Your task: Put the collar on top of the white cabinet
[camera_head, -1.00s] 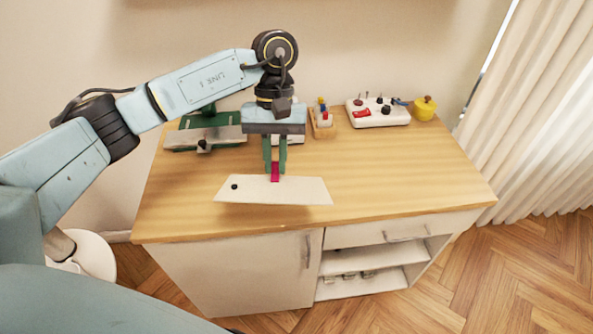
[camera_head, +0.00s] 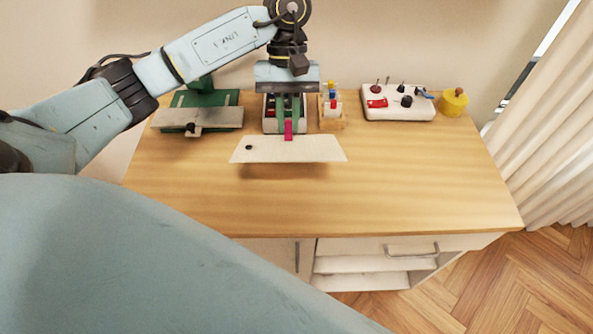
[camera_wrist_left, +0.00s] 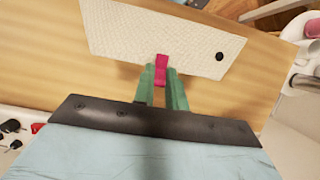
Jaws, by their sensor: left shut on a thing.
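The collar (camera_head: 310,149) is a pale textured flat piece with a black button near one end and a pink tab on its long edge. My left gripper (camera_head: 288,122) is shut on the pink tab and holds the collar above the wooden tabletop, with a shadow under it. The left wrist view shows the green fingers (camera_wrist_left: 161,86) closed on the tab, and the collar (camera_wrist_left: 150,38) extending away from them. The white cabinet (camera_head: 270,256) has a wooden top (camera_head: 400,190), a door, a drawer and open shelves. My right gripper is not in view.
Along the back of the top stand a green and grey device (camera_head: 200,115), a compartment box (camera_head: 270,115), a small wooden rack (camera_head: 333,115), a white tray with pins and small items (camera_head: 398,102) and a yellow pot (camera_head: 453,102). The front and right of the top are clear.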

